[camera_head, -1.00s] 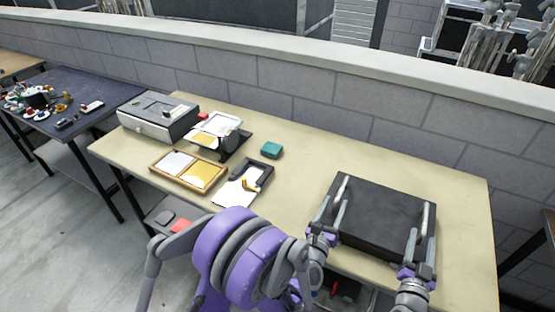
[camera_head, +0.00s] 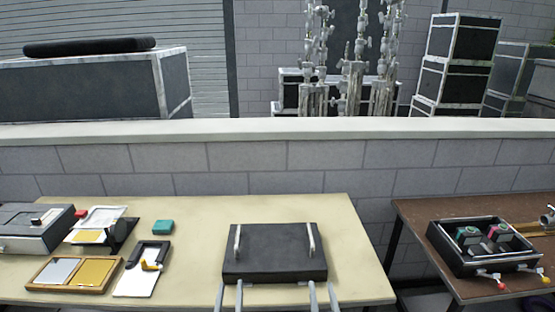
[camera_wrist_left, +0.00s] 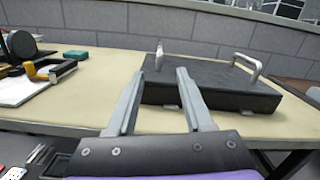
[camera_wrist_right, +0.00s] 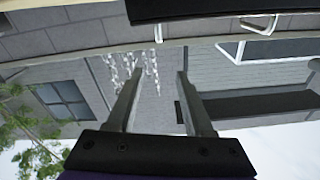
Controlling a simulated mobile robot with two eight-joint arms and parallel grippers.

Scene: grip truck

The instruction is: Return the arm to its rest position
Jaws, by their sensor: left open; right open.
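A flat black case (camera_head: 275,262) lies on the beige table, with two pale handles on its top, the left one (camera_head: 237,243) and the right one (camera_head: 311,240). My left gripper (camera_head: 230,288) is open and empty at the near left of the case. In the left wrist view its fingers (camera_wrist_left: 160,72) are spread, with the case (camera_wrist_left: 225,92) just beyond them to the right. My right gripper (camera_head: 322,288) is open and empty at the near right of the case. In the right wrist view the picture is upside down, and the case (camera_wrist_right: 190,8) shows at the top edge.
On the table's left are a grey machine (camera_head: 28,232), a wooden tray (camera_head: 40,287), a teal block (camera_head: 163,227) and a black clip holder (camera_head: 150,250). A brown table (camera_head: 420,215) with a black box (camera_head: 450,262) stands right. A low wall (camera_head: 250,160) runs behind.

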